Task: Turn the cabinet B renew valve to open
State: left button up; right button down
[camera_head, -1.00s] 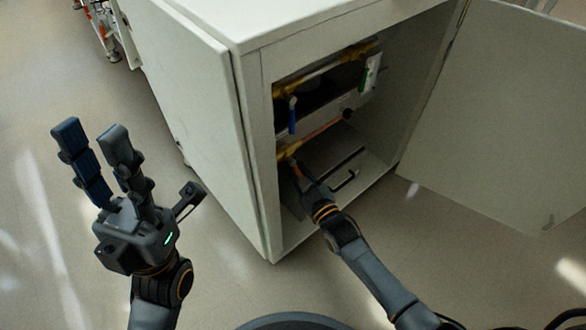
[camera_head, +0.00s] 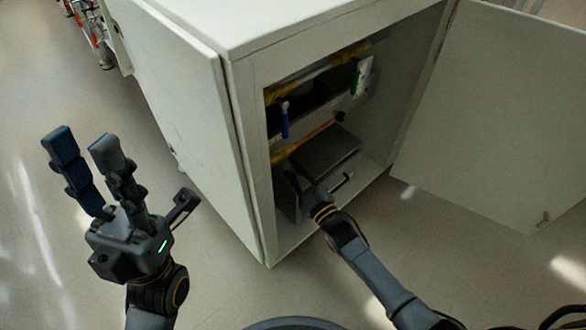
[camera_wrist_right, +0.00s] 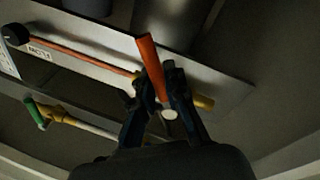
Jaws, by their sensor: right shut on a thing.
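The cabinet (camera_head: 240,165) stands open, and a valve with an orange lever (camera_wrist_right: 150,52) is inside it. In the right wrist view the lever stands steeply across the red pipe (camera_wrist_right: 85,58), with a yellow fitting (camera_wrist_right: 204,102) at the pipe's end. My right gripper (camera_wrist_right: 165,82) is shut on the orange lever, whose end sticks out past the fingers. In the head view my right gripper (camera_head: 293,180) reaches low into the cabinet, and the lever is hidden there. My left gripper (camera_head: 82,150) is open and empty, outside the cabinet to the left.
A blue-handled valve (camera_head: 285,122) hangs above the red pipe. A green-handled one (camera_head: 361,78) is further right. A grey box-like surface (camera_head: 328,150) lies beside my right gripper. The open door (camera_head: 490,120) swings out to the right. Floor is clear in front.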

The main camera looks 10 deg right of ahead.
jog(key=c, duration=1.4)
grip_release()
jog(key=v, duration=1.2)
jog(key=shift+s, duration=0.1)
